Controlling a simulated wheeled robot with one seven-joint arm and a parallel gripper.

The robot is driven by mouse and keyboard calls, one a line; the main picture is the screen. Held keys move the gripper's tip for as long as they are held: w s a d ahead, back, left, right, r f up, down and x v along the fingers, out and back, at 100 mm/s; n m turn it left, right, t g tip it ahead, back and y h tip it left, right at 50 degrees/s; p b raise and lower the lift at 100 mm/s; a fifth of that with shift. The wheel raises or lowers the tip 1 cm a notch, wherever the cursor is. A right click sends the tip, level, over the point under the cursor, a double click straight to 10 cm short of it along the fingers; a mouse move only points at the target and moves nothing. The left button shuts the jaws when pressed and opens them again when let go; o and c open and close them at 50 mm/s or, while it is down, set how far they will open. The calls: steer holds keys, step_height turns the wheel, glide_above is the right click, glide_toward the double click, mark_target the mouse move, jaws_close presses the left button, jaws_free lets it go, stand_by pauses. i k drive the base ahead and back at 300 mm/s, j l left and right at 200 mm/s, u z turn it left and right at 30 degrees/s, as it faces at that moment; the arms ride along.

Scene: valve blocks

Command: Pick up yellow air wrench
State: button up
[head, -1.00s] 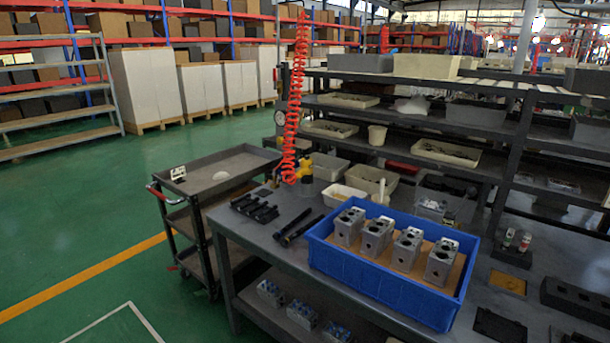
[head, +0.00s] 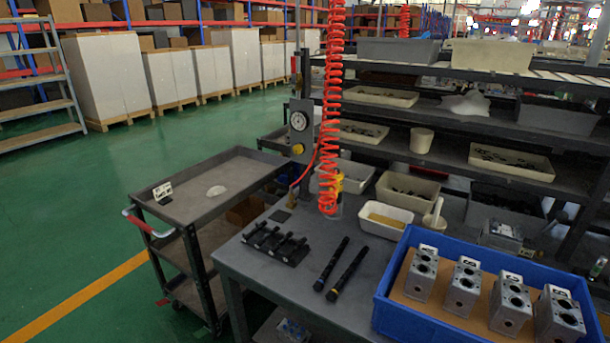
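The yellow air wrench (head: 339,184) shows only in part, at the lower end of a red coiled hose (head: 331,100) over the back of the workbench. The hose coils cover much of it, so its shape and whether it touches the bench are hard to tell. My gripper is not in view.
A grey workbench (head: 262,268) holds black tools in a holder (head: 275,244), two black bars (head: 345,267), light bins (head: 388,220) and a blue crate (head: 384,305) with several metal valve blocks. A grey cart (head: 205,180) stands left. Green floor lies open farther left.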

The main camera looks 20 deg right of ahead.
mark_target(341, 178)
steer(key=i+j, duration=0.3)
steer(key=i, duration=0.15)
steer(key=i+j, duration=0.3)
steer(key=i, duration=0.2)
steer(key=i+j, duration=0.25)
steer(key=i, duration=0.2)
steer(key=i+j, duration=0.3)
steer(key=i, duration=0.2)
steer(key=i+l, duration=0.15)
steer(key=i, duration=0.5)
steer(key=l, duration=0.2)
steer(key=u, duration=0.05)
